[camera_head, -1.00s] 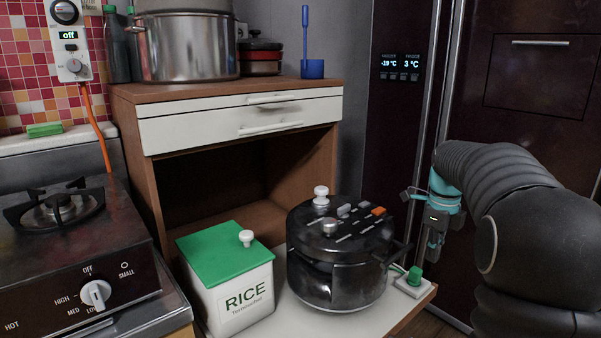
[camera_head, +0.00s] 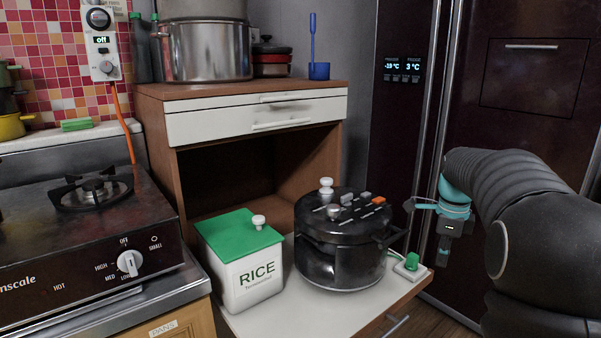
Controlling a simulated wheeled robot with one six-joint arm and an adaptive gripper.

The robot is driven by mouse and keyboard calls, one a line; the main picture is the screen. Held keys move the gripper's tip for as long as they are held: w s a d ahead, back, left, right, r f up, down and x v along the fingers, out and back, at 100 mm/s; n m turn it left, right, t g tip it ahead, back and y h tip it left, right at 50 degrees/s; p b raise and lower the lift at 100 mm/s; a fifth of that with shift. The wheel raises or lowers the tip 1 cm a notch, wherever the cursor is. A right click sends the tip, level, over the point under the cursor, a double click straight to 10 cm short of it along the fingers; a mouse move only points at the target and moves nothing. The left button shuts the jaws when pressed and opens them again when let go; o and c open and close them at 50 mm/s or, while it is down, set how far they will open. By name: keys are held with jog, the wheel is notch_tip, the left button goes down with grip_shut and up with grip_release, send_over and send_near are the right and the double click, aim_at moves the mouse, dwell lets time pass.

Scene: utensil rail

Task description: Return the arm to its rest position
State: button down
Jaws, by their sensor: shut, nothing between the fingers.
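My gripper (camera_head: 443,260) is at the right of the view, at the end of my dark ribbed arm with a teal wrist. It points down and is shut and empty. It hangs in front of the dark fridge, just right of the black rice cooker (camera_head: 345,243) and above and beside the green-topped switch (camera_head: 411,262). It appears apart from both.
A white rice box (camera_head: 255,284) with a green lid stands left of the cooker on a white pull-out shelf (camera_head: 307,312). The wooden cabinet (camera_head: 160,120) rises behind. A gas stove (camera_head: 80,230) is at left, the dark fridge (camera_head: 520,120) at right.

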jog(key=s+a+n+t, duration=0.1)
jog(key=s+a+n, duration=0.4)
jog(key=s+n, duration=0.3)
jog(key=s+a+n+t, duration=0.2)
jog(key=s+a+n, duration=0.4)
jog(key=s, duration=0.5)
jog(key=s+a+n+t, duration=0.2)
jog(key=s+a+n, duration=0.4)
jog(key=s+n, duration=0.3)
jog(key=shift+s+f+n, duration=0.35)
jog(key=shift+s+n, duration=0.05)
dwell(0.3)
